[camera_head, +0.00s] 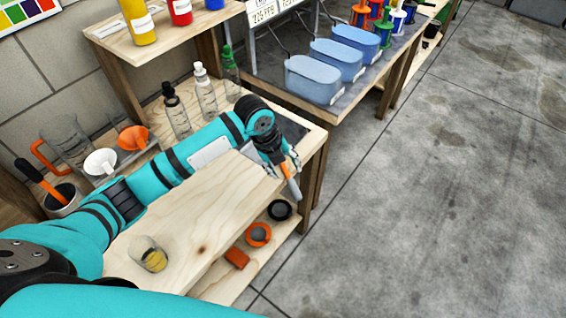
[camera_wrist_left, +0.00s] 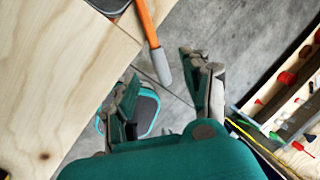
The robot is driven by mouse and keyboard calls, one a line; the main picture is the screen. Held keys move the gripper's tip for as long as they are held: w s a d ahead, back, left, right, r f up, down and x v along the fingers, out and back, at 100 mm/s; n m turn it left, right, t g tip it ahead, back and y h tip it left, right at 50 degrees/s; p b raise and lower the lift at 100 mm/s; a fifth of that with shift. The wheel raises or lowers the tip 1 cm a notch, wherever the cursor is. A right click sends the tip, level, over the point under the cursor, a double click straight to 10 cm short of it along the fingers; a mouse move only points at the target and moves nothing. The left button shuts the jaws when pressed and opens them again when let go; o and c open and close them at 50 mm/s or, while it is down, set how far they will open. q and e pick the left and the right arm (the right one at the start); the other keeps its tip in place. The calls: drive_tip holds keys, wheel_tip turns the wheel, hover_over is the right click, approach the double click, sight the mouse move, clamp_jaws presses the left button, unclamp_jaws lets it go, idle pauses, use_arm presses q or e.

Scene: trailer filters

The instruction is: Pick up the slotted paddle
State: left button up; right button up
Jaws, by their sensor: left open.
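An orange handle with a grey end (camera_wrist_left: 146,25) shows in the left wrist view, sticking out past the wooden table's edge (camera_wrist_left: 60,60). It also shows in the head view as a grey end (camera_head: 293,189) just below my left gripper (camera_head: 284,165). It may be the slotted paddle; I cannot make out slots. In the wrist view my left gripper (camera_wrist_left: 163,82) is open, and the grey end lies ahead of the gap between its fingers, apparently untouched. My right gripper is not in view.
Clear bottles (camera_head: 206,93) stand behind my left arm. A glass (camera_head: 149,254) stands near the table's front. Funnels (camera_head: 133,138) and a cup with an orange-handled tool (camera_head: 61,197) are at left. Rings (camera_head: 258,235) lie on the lower shelf. Concrete floor (camera_head: 450,200) is open at right.

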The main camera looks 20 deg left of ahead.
sight(291, 183)
use_arm(q)
drive_tip(key=shift+x, duration=1.2)
drive_tip(key=shift+d+f, duration=0.15)
drive_tip(key=shift+f, duration=0.15)
drive_tip(key=x, duration=0.2)
drive_tip(key=p+x, duration=0.1)
drive_tip(key=x, duration=0.1)
drive_tip(key=shift+s+f, duration=0.2)
drive_tip(key=shift+f, duration=0.15)
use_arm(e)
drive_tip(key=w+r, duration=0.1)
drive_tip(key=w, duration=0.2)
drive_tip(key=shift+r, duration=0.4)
use_arm(q)
drive_tip(key=c, duration=0.4)
clamp_jaws()
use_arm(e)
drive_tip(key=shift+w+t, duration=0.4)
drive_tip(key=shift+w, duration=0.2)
